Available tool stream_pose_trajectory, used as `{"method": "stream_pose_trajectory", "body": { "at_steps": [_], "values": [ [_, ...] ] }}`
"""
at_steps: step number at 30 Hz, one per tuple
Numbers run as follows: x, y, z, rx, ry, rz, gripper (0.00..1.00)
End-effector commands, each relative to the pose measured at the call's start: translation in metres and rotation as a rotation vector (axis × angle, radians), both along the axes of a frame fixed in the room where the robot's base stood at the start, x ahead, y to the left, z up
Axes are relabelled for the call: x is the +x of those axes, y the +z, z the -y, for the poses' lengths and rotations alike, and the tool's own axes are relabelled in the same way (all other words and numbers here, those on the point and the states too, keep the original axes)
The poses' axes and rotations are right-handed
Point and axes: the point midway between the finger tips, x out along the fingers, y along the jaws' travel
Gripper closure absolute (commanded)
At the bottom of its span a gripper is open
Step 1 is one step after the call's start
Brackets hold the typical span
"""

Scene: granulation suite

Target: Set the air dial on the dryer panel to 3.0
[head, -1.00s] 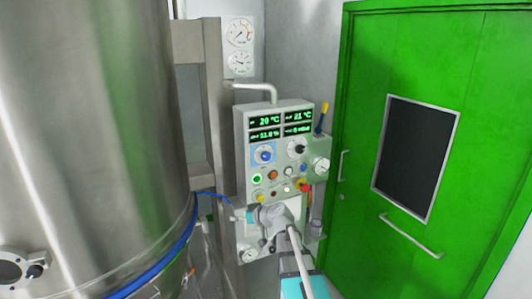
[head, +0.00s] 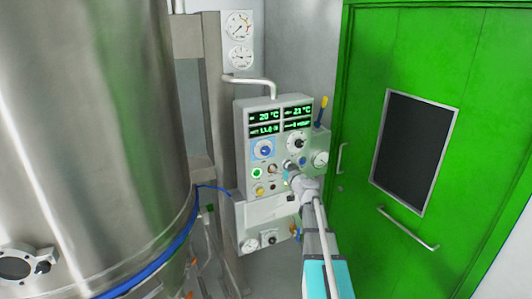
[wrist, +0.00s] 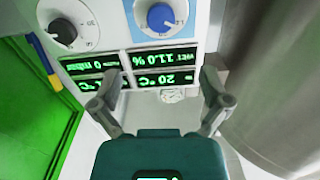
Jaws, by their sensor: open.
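The dryer panel (head: 271,186) is a pale box on the wall with green displays. It carries a blue knob (head: 264,151) on a blue plate and a black knob (head: 297,144) on a white round scale; I cannot read which is the air dial. In the upside-down wrist view the blue knob (wrist: 160,17) is at top centre and the black knob (wrist: 62,31) at top left. My gripper (wrist: 160,88) is open and empty, its fingers spread in front of the panel. In the head view my gripper (head: 291,170) is below the black knob and hides some lower controls.
A large steel vessel (head: 95,130) fills the left. A green door (head: 365,60) with a handle stands at the right. Two gauges (head: 239,40) hang above.

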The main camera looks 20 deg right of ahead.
Motion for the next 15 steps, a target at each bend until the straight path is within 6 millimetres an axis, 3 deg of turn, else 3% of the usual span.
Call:
{"method": "stream_pose_trajectory", "body": {
  "at_steps": [8,15],
  "values": [
    [0.013,0.000,0.000,0.000,0.002,-0.001,0.04],
    [0.042,0.000,-0.001,0.000,0.002,-0.001,0.04]
  ]
}}
